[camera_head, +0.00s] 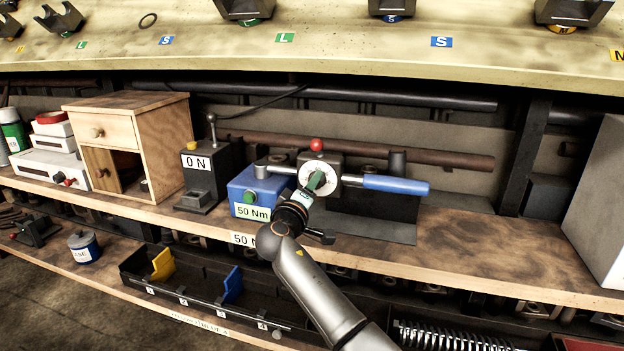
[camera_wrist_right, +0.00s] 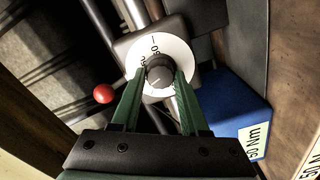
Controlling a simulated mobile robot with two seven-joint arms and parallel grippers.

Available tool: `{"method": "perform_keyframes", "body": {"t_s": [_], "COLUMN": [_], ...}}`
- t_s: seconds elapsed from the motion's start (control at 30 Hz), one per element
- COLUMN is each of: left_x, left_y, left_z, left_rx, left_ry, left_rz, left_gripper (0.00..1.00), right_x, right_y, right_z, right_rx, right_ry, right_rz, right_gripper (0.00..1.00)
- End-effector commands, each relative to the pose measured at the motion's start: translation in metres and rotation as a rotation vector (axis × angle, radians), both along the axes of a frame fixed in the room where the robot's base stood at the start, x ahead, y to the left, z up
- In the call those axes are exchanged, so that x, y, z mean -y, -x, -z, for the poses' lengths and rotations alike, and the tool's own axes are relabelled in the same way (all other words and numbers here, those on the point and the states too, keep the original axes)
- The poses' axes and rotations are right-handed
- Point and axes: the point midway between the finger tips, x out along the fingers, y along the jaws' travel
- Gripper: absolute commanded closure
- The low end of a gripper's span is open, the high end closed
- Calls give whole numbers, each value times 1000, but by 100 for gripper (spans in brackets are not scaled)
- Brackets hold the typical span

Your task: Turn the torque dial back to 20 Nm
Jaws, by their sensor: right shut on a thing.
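The torque dial is a white disc (camera_head: 322,171) with a dark round knob, mounted on a grey block on the shelf. In the right wrist view the disc (camera_wrist_right: 176,47) shows printed marks, partly hidden; I cannot read the setting for sure. My right gripper (camera_head: 316,181) reaches up to the dial from below. Its two green fingers (camera_wrist_right: 160,78) are shut on the dark knob (camera_wrist_right: 159,71), one on each side. A blue-handled wrench (camera_head: 395,185) lies across the block to the right. My left gripper is not in view.
A blue box labelled 50 Nm (camera_head: 257,192) stands just left of the dial. A red ball knob (camera_head: 316,145) rises above the dial block. A dark lever device labelled 0 N (camera_head: 205,175) and a wooden cabinet (camera_head: 135,140) stand further left. Shelf space at right is clear.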

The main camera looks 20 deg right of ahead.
Motion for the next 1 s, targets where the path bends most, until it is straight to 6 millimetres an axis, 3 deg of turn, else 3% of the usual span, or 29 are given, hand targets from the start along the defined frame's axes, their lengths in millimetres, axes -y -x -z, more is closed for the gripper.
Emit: {"method": "perform_keyframes", "body": {"t_s": [0.5, 1.0], "left_x": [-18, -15], "left_y": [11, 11], "left_z": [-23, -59], "left_rx": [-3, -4], "left_ry": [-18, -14], "left_rz": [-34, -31], "left_gripper": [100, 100], "right_x": [0, 1], "right_y": [0, 0], "right_z": [-3, -2], "right_rx": [-275, -541], "right_ry": [410, 805], "right_rz": [0, 1], "right_gripper": [100, 100]}}
